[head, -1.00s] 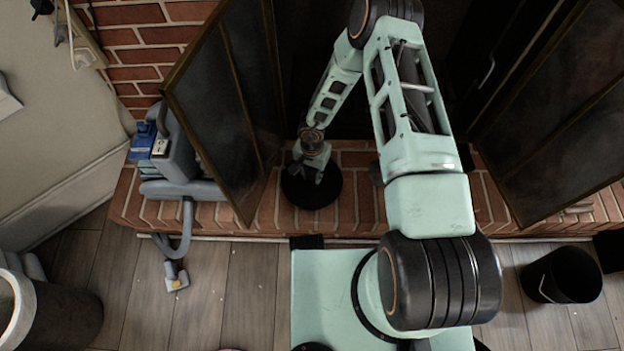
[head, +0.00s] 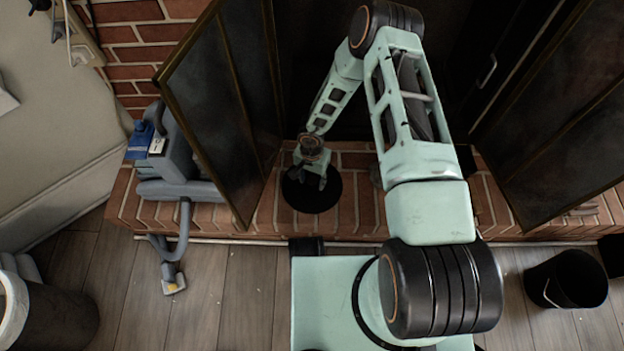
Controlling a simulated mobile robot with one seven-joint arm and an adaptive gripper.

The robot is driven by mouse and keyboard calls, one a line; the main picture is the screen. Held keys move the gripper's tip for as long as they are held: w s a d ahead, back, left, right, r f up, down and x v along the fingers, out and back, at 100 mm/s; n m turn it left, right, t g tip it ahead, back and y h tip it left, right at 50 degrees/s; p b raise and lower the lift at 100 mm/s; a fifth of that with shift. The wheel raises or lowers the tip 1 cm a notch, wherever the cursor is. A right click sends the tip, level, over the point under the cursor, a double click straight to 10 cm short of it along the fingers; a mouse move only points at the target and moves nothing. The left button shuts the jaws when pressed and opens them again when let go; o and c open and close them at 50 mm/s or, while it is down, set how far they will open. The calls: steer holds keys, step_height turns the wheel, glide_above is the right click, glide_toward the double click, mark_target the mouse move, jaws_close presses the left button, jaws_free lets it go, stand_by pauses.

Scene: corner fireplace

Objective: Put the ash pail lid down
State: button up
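The ash pail lid (head: 312,201) is a round black disc. It lies flat at or just above the brick hearth, in front of the dark fireplace opening and right of the left screen panel. My gripper (head: 311,180) points down over the middle of the lid, with its fingertips at or very near the top of it. The fingers and any knob between them are small and dark, so I cannot tell whether they are closed on it. A black pail (head: 566,280) stands on the floor at the right.
The brick hearth (head: 348,212) has bare room right of the lid. An open screen panel (head: 215,110) stands close on the left, another (head: 560,120) on the right. A grey vacuum cleaner (head: 180,170) sits at the hearth's left end. A dark bin (head: 60,318) stands lower left.

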mark_target(312, 180)
step_height(312, 180, up, 12)
steer(key=p, duration=0.4)
steer(key=shift+r+p, duration=0.15)
steer(key=shift+p, duration=0.25)
